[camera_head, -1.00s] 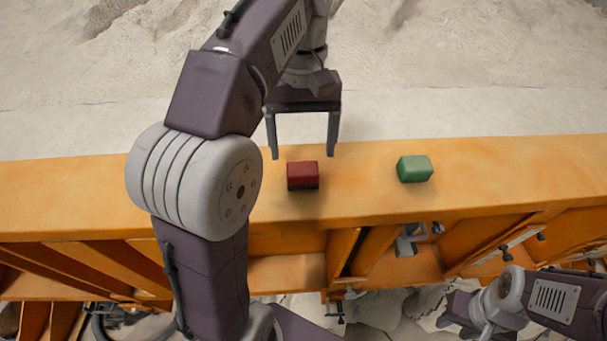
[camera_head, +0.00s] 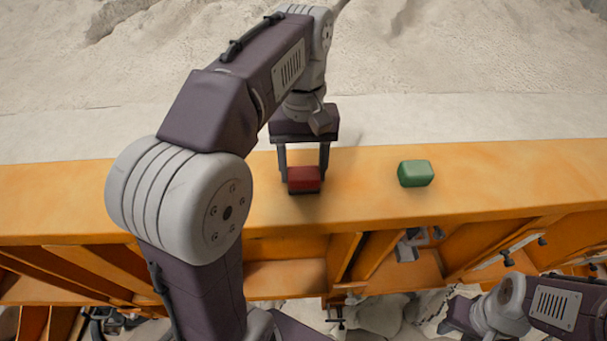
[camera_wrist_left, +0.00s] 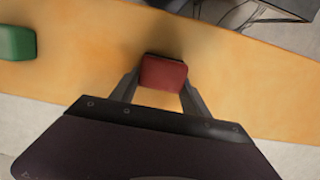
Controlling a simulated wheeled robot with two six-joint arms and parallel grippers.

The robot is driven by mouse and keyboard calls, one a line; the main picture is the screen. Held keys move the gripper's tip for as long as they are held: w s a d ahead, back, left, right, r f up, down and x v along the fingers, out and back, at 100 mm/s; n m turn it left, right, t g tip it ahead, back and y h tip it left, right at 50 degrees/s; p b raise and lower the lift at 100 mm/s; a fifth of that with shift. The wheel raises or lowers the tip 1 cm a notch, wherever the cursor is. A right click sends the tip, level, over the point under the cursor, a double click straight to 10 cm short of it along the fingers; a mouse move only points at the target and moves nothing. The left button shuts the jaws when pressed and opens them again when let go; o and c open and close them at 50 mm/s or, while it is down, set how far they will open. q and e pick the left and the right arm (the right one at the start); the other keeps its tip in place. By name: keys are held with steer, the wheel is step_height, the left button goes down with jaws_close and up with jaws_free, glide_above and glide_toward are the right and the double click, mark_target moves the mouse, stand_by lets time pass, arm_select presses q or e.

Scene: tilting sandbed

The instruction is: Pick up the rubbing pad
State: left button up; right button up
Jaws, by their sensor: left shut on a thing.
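The likely rubbing pad is a small block (camera_head: 305,178) with a red top and a dark lower part, on the orange ledge (camera_head: 230,200). My left gripper (camera_head: 306,172) is shut on it, one finger on each side. In the left wrist view the red block (camera_wrist_left: 163,72) sits between the two fingertips. I cannot tell whether it still touches the ledge. My right arm shows at the lower right of the head view, but its fingers are not clearly visible.
A green block (camera_head: 415,173) lies on the ledge to the right of the red one; it also shows in the left wrist view (camera_wrist_left: 16,43). Pale sand (camera_head: 450,70) fills the bed behind the ledge. Orange framing with open bays lies below the ledge's front edge.

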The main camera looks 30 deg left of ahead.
mark_target(305, 166)
arm_select(q)
steer(key=shift+r, duration=0.1)
steer(key=r, duration=0.4)
steer(key=shift+w+r, duration=0.1)
steer(key=shift+w, duration=0.15)
steer(key=w+d+r+p, duration=0.3)
steer(key=d+r+p, duration=0.2)
steer(key=d, duration=0.6)
steer(key=shift+w+r+p, duration=0.2)
steer(key=shift+r+p, duration=0.15)
steer(key=shift+r, duration=0.45)
steer(key=o, duration=0.8)
steer(key=shift+a, duration=0.1)
steer(key=shift+c, duration=0.2)
steer(key=c, duration=0.6)
